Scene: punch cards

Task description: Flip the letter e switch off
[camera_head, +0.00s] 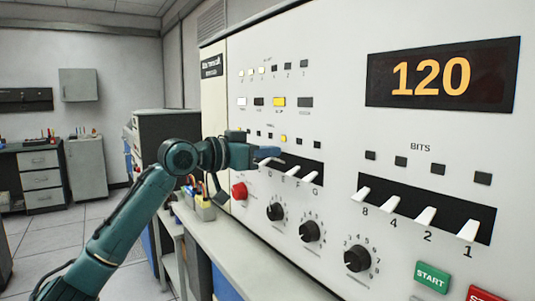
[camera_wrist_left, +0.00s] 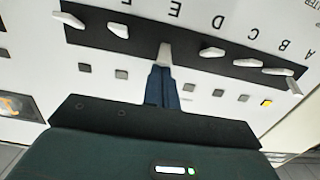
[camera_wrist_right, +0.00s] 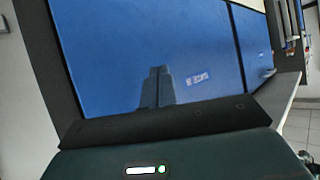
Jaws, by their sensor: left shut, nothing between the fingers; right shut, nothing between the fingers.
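The lettered switch row runs along a dark slot (camera_head: 300,173) on the white panel. In the left wrist view the row is upside down, and the E lever (camera_wrist_left: 165,53) is a pale lever tilted toward the lamps. My left gripper (camera_head: 279,153) is shut and empty. Its fingertips (camera_wrist_left: 162,69) are right at the end of the E lever, seemingly touching it. The lamp in line with E (camera_head: 283,138) is lit yellow in the head view; the fingers cover it in the wrist view. My right gripper (camera_wrist_right: 158,70) is shut and empty before a blue surface.
Neighbouring levers F (camera_wrist_left: 118,30) and D (camera_wrist_left: 212,52) stand close on both sides. A red button (camera_head: 239,191) and black knobs (camera_head: 309,231) sit below the row. The BITS switches (camera_head: 425,216) and a display reading 120 (camera_head: 440,76) are to the right.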

